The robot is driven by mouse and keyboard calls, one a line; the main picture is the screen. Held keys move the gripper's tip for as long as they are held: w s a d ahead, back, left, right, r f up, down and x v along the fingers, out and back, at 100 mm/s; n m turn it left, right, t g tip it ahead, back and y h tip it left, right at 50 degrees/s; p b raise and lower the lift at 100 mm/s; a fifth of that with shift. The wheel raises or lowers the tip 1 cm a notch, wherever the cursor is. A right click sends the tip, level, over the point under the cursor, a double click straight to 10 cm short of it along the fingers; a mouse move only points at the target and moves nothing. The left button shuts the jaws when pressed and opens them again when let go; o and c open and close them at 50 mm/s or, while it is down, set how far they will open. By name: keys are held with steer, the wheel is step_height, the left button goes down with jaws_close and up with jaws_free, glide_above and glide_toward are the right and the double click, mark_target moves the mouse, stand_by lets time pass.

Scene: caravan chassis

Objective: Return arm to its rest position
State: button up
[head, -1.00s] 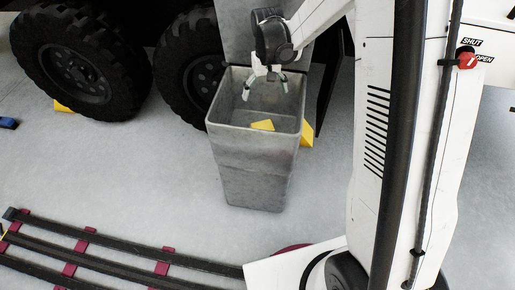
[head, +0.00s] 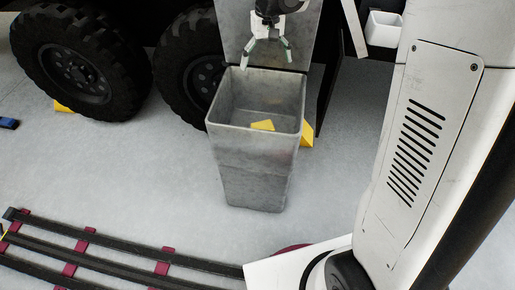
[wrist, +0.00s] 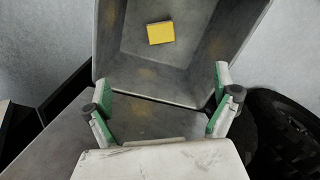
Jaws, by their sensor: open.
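My gripper (head: 266,58) is open and empty, above the back rim of a tall grey metal bin (head: 255,165) in the head view. In the wrist view my gripper (wrist: 165,105) shows its two green-and-white fingers spread apart. Beyond them is the open bin (wrist: 222,45), with a yellow block (wrist: 160,32) lying inside. The yellow block also shows in the head view (head: 263,125). No object is between the fingers. My white arm fills the right of the head view.
Large black wheels (head: 78,62) stand left of and behind the bin. A yellow wedge (head: 307,134) is beside the bin on the right. A small white container (head: 383,29) is at the upper right. Dark rails (head: 120,252) run along the lower left. The pale floor between is clear.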

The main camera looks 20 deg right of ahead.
stand_by(0.4)
steer(key=s+r+t, duration=0.3)
steer(key=s+r, duration=0.5)
steer(key=s, duration=0.5)
steer(key=s+f+t, duration=0.2)
steer(key=s+t, duration=0.2)
steer(key=s, duration=1)
step_height(320, 180, up, 14)
steer(key=p, duration=1.3)
steer(key=shift+w+f, duration=0.1)
steer(key=shift+f, duration=0.05)
steer(key=shift+c, duration=0.5)
